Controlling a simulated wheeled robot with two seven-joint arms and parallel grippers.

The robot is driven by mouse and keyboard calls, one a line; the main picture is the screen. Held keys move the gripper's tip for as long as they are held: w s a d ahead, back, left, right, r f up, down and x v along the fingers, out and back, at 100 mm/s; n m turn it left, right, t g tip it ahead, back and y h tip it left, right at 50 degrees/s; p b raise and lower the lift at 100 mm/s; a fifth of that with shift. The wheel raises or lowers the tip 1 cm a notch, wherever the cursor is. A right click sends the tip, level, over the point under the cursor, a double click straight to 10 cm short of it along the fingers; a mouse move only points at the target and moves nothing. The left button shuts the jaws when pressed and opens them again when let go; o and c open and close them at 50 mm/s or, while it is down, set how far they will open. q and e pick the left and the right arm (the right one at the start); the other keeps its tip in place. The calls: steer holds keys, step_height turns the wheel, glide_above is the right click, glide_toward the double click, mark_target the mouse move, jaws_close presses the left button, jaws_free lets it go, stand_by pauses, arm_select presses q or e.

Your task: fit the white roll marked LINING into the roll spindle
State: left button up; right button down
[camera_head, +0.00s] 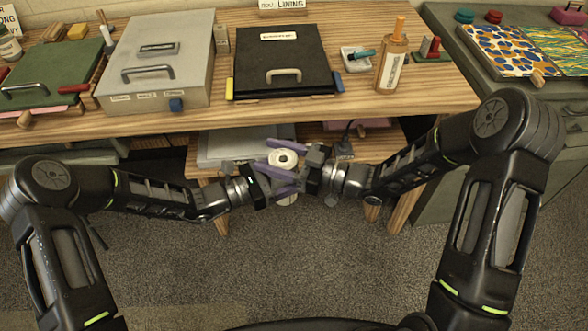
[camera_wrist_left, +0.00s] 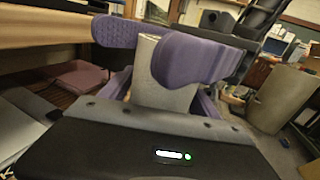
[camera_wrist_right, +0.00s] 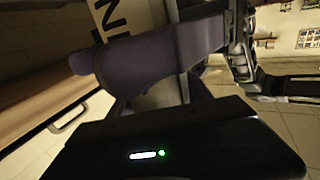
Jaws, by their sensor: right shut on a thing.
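The white roll (camera_head: 283,157) stands roughly upright in front of the bench, with its round end and core hole facing up in the head view. My right gripper (camera_head: 291,169) is shut on it from the right. Large dark letters show on the roll (camera_wrist_right: 122,14) in the right wrist view, only partly visible. My left gripper (camera_head: 277,179) reaches in from the left. Its purple fingers lie either side of the roll (camera_wrist_left: 166,88) in the left wrist view and look open; contact is unclear. The fingers hide much of the roll. I cannot make out the roll spindle.
The wooden bench (camera_head: 350,103) carries a grey case (camera_head: 190,50), a black case (camera_head: 280,55) and a wooden bottle-like holder (camera_head: 391,66). A LINING label (camera_head: 281,5) stands at the back. A lower shelf (camera_head: 378,155) lies behind the grippers. Carpet is clear below.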

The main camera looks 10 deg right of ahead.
arm_select(q)
steer(key=c, duration=1.2)
steer(key=shift+c, duration=0.2)
arm_select(e)
steer(key=shift+c, duration=1.9)
jaws_free()
steer(key=shift+d, duration=0.1)
steer(key=v, duration=1.1)
steer(key=shift+s+d, duration=0.2)
steer(key=shift+d, duration=0.15)
